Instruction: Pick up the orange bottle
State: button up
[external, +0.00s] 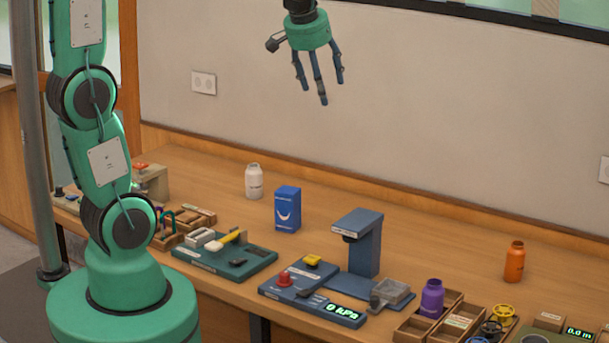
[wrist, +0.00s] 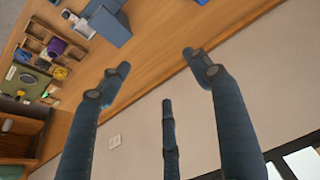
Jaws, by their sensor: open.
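The orange bottle (external: 514,262) stands upright on the wooden table at the right in the external view. I cannot make it out in the wrist view. My gripper (external: 322,88) hangs high above the table, in front of the pale wall, with its fingers pointing down. It is well to the left of the bottle and far above it. The fingers are spread open with nothing between them, as the wrist view also shows (wrist: 160,76).
A purple bottle (external: 432,298) stands in a wooden tray left of the orange bottle. A tall blue stand (external: 364,243), a blue box (external: 287,209) and a white bottle (external: 254,181) are further left. The table around the orange bottle is clear; gauges and small parts lie in front.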

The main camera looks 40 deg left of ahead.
jog(key=w+d+f, duration=0.4)
jog(key=w+d, duration=0.5)
jog(key=d, duration=0.2)
send_near(517, 245)
jog(key=shift+w+d+n+p, duration=0.15)
jog(key=shift+d+n+p, duration=0.1)
jog(key=shift+n+p, duration=0.15)
jog(key=shift+f, duration=0.1)
jog(key=shift+a+b+x, duration=0.2)
jog(key=shift+b+x, duration=0.2)
jog(key=shift+x, duration=3.9)
jog(key=shift+s+b+x, duration=0.2)
jog(key=shift+b+x, duration=0.1)
jog(key=shift+x, duration=2.2)
jog(key=shift+a+f, duration=0.1)
